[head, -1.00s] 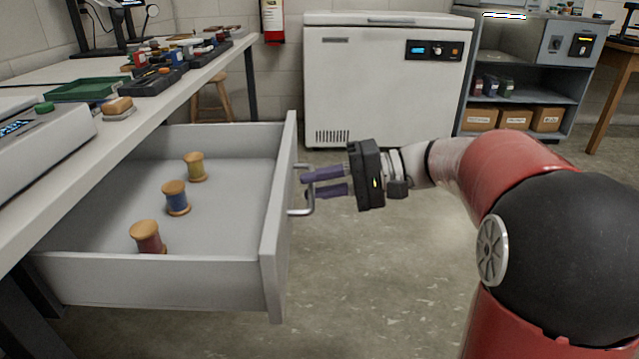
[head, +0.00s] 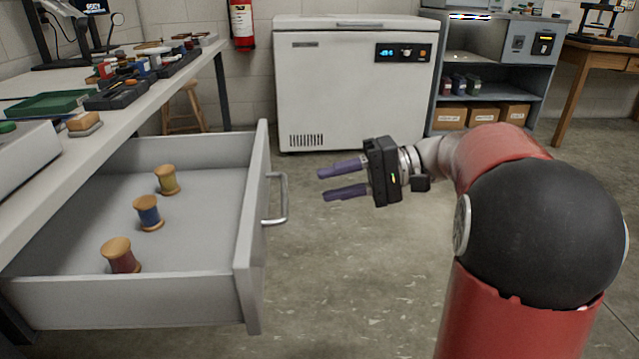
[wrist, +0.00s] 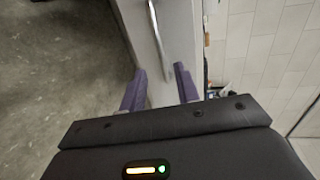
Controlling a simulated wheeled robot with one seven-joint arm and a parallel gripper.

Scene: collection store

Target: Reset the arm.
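My gripper (head: 344,181) has two purple fingers held apart with nothing between them. In the head view it is in the air to the right of the open drawer (head: 255,240), clear of its metal handle (head: 282,199). In the wrist view the fingers of my gripper (wrist: 158,80) point toward the drawer front, and the handle (wrist: 158,40) shows beyond them, apart from the fingertips.
The drawer holds three thread spools: yellow (head: 168,180), blue (head: 149,213) and red (head: 120,256). The workbench (head: 150,115) above it carries trays and small items. A white chest freezer (head: 345,90) stands behind. The floor (head: 340,280) right of the drawer is clear.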

